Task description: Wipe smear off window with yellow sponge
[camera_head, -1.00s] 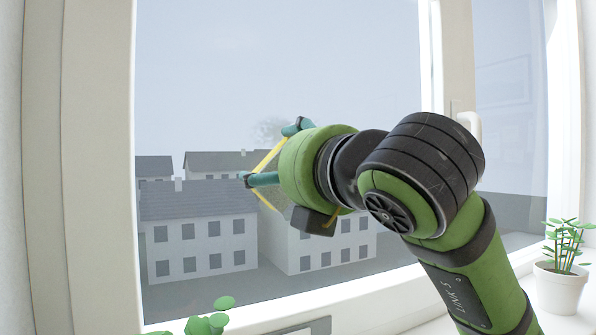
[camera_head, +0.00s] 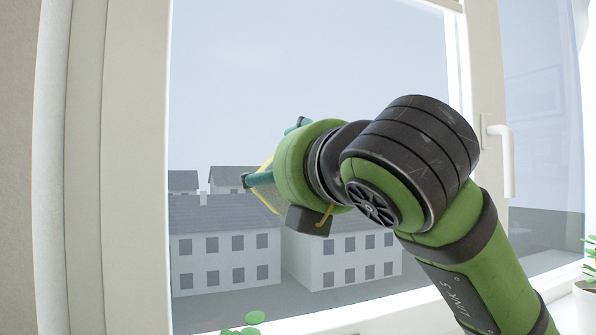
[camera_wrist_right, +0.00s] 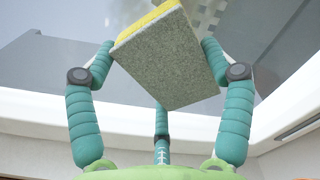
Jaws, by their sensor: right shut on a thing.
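My right gripper (camera_head: 272,153) is in front of the window pane (camera_head: 320,60), left of centre in the head view. Its teal fingers are shut on the yellow sponge (camera_head: 266,165), of which mainly a thin yellow edge shows there. In the right wrist view the gripper (camera_wrist_right: 158,62) holds the sponge (camera_wrist_right: 170,65) between its fingers, grey-green scouring side towards the camera and yellow side towards the glass. I cannot tell whether the sponge touches the glass. No smear stands out clearly on the pane; the area behind the gripper is hidden. My left gripper is not in view.
A white window frame (camera_head: 140,150) borders the pane, with a handle (camera_head: 502,155) on the right upright. A white potted plant (camera_head: 588,300) stands on the sill at right. Green leaves (camera_head: 250,320) rise at the bottom edge. Buildings show outside.

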